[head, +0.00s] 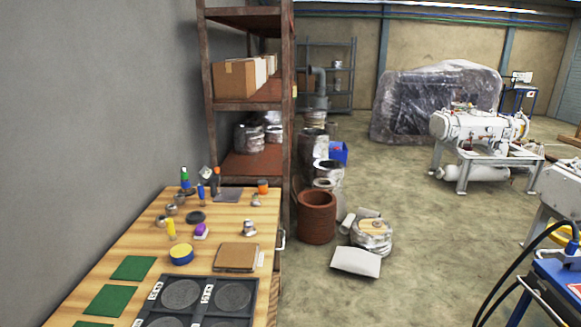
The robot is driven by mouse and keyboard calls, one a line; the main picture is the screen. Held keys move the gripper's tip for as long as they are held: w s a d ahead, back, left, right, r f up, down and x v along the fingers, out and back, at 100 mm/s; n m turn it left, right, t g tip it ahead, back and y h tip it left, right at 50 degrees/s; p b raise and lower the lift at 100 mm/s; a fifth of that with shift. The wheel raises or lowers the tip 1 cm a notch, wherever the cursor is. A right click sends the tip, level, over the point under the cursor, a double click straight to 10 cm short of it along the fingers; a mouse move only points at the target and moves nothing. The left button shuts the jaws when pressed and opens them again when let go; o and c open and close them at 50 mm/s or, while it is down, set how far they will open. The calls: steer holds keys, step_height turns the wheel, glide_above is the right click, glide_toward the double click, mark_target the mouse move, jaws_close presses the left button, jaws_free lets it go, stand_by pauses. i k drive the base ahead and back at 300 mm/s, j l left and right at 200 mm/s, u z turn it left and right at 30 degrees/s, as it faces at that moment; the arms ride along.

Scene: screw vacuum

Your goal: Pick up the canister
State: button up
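My gripper is not in view. The frame does not make plain which object is the canister. Small items stand on the wooden table (118,247). Among them are a yellow upright cylinder (171,230), a round blue and yellow tin (181,255), a purple-topped item (201,230) and a metal piece (249,228). Toward the back are a small orange container (263,186), a green-topped bottle (185,177) and a blue item (201,191). All are too small to read labels.
Green mats (133,268) and a dark tray with round recesses (222,281) lie at the table's near end, with a brown book-like item (236,257) beyond. A rusty shelf (207,100) stands behind. A brown drum (317,217) stands on the floor. Open floor (420,240) lies right.

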mark_target(263, 183)
steer(key=i+l, duration=0.1)
steer(key=i, duration=0.5)
steer(key=i+u, duration=0.15)
steer(key=i, duration=0.45)
steer(key=i+l, duration=0.2)
steer(key=i, duration=0.4)
steer(key=i+l+u, duration=0.1)
steer(key=i, duration=0.5)
steer(key=i+l+u, duration=0.1)
steer(key=i+u, duration=0.2)
steer(key=u, duration=0.15)
steer(key=i+l+u, duration=0.25)
steer(key=u, duration=0.2)
steer(key=i+l+u, duration=0.2)
steer(key=u, duration=0.25)
steer(key=i+l+u, duration=0.15)
steer(key=l+u, duration=0.75)
steer(key=i+l+u, duration=0.1)
steer(key=l+u, duration=0.8)
steer(key=k+j, duration=0.05)
steer(key=j, duration=0.05)
